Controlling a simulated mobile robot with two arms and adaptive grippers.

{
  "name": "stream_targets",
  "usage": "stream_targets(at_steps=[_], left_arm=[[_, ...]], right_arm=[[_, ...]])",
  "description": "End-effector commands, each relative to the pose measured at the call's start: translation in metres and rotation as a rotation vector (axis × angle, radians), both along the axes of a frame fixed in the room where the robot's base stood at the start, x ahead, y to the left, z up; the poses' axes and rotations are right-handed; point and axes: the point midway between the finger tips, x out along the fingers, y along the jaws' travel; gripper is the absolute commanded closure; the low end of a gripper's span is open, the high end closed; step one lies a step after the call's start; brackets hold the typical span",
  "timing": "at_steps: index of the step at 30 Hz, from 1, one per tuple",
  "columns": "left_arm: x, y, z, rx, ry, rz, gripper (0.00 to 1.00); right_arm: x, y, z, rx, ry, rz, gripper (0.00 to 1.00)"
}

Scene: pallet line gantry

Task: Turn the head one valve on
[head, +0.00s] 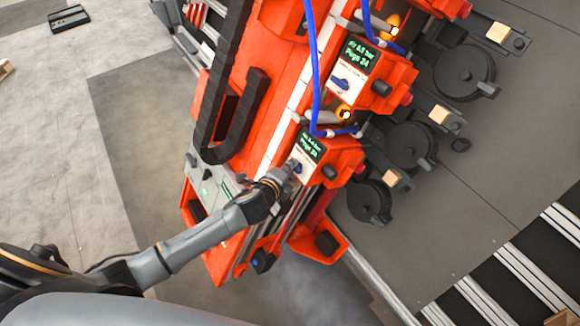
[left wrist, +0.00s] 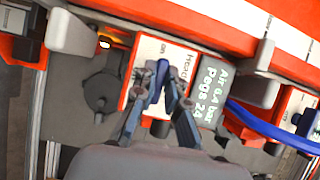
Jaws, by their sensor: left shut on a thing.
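The blue valve handle (left wrist: 160,76) sits on a white label plate (left wrist: 150,48) beside a dark display (left wrist: 212,92) reading "Air 6.4 bar Pegs 24". The plate shows the word "Head", but its number is hidden. My left gripper (left wrist: 161,96) is shut on this handle, with one finger on each side. The handle's upper end lies close to a small "on" mark in the left wrist view. In the head view, my left gripper (head: 288,175) is at the lowest visible red head unit (head: 345,158) and mostly covers its handle. My right gripper is not in view.
A second red head unit (head: 385,85) above has its own blue handle (head: 341,84) and display (head: 360,53). Blue hoses (head: 315,60) run close by. Black round reels (head: 463,70) stand to the right. Open floor (head: 60,150) lies at left.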

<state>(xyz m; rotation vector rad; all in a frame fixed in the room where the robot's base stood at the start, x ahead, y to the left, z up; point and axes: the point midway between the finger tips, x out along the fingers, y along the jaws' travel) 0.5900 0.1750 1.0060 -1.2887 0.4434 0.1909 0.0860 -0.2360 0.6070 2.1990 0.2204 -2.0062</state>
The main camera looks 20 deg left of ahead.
Motion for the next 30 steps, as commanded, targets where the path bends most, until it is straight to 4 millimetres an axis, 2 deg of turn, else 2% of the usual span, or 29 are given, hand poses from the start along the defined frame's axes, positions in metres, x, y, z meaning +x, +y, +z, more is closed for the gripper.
stream_targets(at_steps=[1, 2, 5, 17, 23, 30], left_arm=[[0.000, 0.001, 0.000, -0.002, 0.001, 0.003, 1.00], [0.000, 0.001, 0.000, -0.002, 0.001, 0.003, 0.86], [0.000, 0.001, 0.000, -0.001, 0.001, 0.002, 0.66], [-0.005, 0.001, 0.002, 0.000, 0.000, 0.000, 0.65], [-0.033, 0.004, 0.014, 0.000, 0.000, -0.001, 0.65], [-0.079, 0.010, 0.035, 0.001, 0.002, -0.001, 0.65]], right_arm=[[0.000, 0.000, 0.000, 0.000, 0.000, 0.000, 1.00], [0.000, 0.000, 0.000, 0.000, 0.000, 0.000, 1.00], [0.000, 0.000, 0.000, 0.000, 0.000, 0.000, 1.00], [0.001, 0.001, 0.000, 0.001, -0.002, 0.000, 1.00], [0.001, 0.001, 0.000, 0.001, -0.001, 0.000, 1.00], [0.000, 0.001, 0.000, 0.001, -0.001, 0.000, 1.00]])
